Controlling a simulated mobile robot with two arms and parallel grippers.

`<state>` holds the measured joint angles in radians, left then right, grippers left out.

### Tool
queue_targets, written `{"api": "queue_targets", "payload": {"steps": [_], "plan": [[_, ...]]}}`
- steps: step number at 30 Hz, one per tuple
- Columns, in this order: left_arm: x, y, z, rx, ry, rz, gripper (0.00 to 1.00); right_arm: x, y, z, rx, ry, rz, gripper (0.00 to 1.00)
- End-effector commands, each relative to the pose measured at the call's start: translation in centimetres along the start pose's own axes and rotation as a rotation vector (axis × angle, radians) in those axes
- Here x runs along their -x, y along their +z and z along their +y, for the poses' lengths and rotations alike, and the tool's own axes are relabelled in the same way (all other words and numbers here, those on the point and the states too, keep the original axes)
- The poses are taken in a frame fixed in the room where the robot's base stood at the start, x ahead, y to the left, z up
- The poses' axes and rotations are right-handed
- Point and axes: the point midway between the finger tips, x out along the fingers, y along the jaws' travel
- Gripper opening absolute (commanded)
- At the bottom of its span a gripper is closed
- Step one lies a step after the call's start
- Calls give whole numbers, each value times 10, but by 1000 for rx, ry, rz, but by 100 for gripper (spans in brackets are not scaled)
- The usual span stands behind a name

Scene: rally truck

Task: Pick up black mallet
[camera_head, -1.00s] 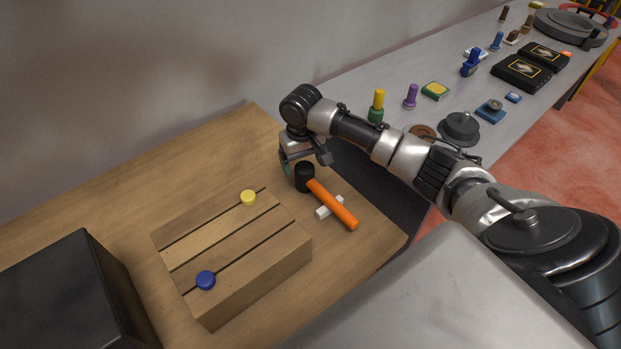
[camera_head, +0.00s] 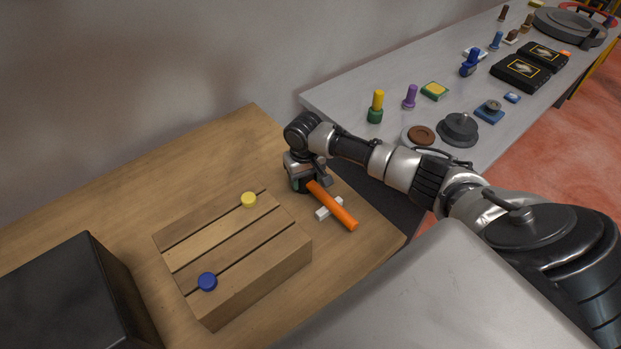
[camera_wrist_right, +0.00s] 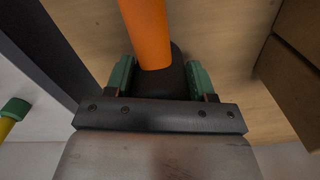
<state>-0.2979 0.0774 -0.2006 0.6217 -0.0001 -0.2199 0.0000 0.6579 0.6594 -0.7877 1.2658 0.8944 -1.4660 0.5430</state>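The black mallet has an orange handle (camera_head: 333,206) that lies slanting on the wooden table, propped across a small white block (camera_head: 329,208). In the head view its black head is mostly hidden by my right gripper (camera_head: 306,184). In the right wrist view the black head (camera_wrist_right: 162,84) sits between the two green-padded fingers of my right gripper (camera_wrist_right: 160,82), with the orange handle (camera_wrist_right: 146,30) running away from it. The fingers stand on either side of the head and look open; firm contact is not visible. My left gripper is out of view.
A slotted wooden block (camera_head: 235,255) with yellow and blue knobs lies left of the mallet. A black box (camera_head: 70,295) is at the lower left. A grey table (camera_head: 345,92) beyond holds pegs, weights and black boxes. The wooden table's back left is clear.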

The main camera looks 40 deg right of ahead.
Motion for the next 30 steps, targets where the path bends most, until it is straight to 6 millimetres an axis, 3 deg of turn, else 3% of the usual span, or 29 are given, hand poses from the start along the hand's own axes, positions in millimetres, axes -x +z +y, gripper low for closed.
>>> {"api": "queue_targets", "payload": {"steps": [1, 8, 20, 27, 30], "plan": [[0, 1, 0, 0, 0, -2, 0, 0, 0, 0, 0, 0, 0, 46], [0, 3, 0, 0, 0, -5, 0, 0, 0, 0, 0, 0, 0, 11], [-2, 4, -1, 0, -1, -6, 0, 8, -1, 0, 1, -1, 3, 11], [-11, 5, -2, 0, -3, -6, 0, 44, -1, 0, 1, -2, 8, 11], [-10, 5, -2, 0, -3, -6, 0, 52, 18, 10, 1, 1, 2, 11]]}}
